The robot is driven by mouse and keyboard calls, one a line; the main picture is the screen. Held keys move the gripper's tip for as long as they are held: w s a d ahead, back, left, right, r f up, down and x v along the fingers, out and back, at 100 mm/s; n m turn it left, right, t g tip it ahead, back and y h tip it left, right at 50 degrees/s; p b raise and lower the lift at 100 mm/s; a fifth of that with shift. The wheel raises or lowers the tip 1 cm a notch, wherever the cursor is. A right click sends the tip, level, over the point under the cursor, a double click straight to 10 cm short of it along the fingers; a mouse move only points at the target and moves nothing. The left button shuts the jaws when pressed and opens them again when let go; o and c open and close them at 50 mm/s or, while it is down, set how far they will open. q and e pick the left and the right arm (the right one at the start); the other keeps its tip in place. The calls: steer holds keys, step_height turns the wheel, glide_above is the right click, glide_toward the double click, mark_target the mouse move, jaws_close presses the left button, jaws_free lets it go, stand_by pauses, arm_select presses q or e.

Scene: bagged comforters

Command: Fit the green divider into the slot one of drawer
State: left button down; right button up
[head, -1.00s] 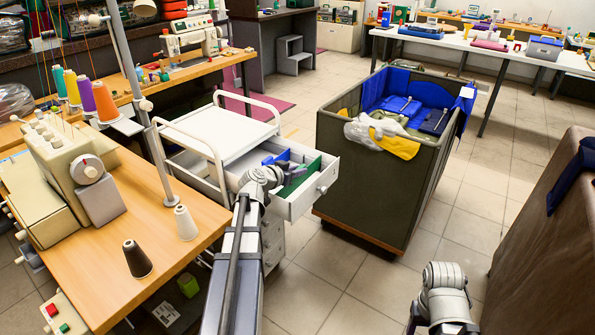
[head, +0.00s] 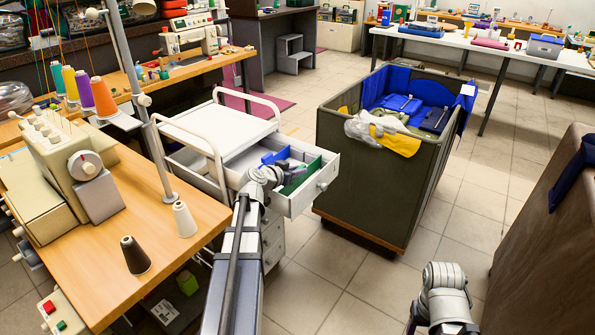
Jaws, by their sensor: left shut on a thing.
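The green divider (head: 301,177) stands in the open white drawer (head: 300,204) of the white cart, toward the drawer's front end. A blue divider (head: 276,156) stands farther back in the same drawer. My left gripper (head: 288,169) is over the drawer, shut on the green divider; its fingers and wrist hide part of the divider. I cannot tell whether the divider's lower edge is seated in a slot. My right arm shows at the lower right, but its gripper fingers are out of view.
The white cart top (head: 221,130) has raised rails. A dark green bin (head: 362,180) with blue bags stands close to the right of the drawer. A wooden sewing table (head: 165,235) with thread cones is at left. Open tiled floor lies in front.

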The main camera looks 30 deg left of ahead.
arm_select(q)
steer(key=shift+f, duration=0.3)
steer(key=shift+c, duration=0.2)
jaws_free()
stand_by(0.4)
steer(key=shift+s+r, duration=0.1)
steer(key=shift+r, duration=0.05)
stand_by(0.4)
steer(key=shift+s+a+r+p, duration=0.1)
steer(key=shift+s+r+p, duration=0.85)
steer(key=shift+s, duration=0.15)
steer(key=shift+s+a+r+p, duration=0.1)
steer(key=shift+s+r+p, duration=0.8)
steer(key=shift+s, duration=0.2)
steer(key=p+v, duration=0.2)
steer(key=v, duration=0.5)
steer(key=shift+s+r+p, duration=0.15)
steer(key=shift+s+p, duration=0.25)
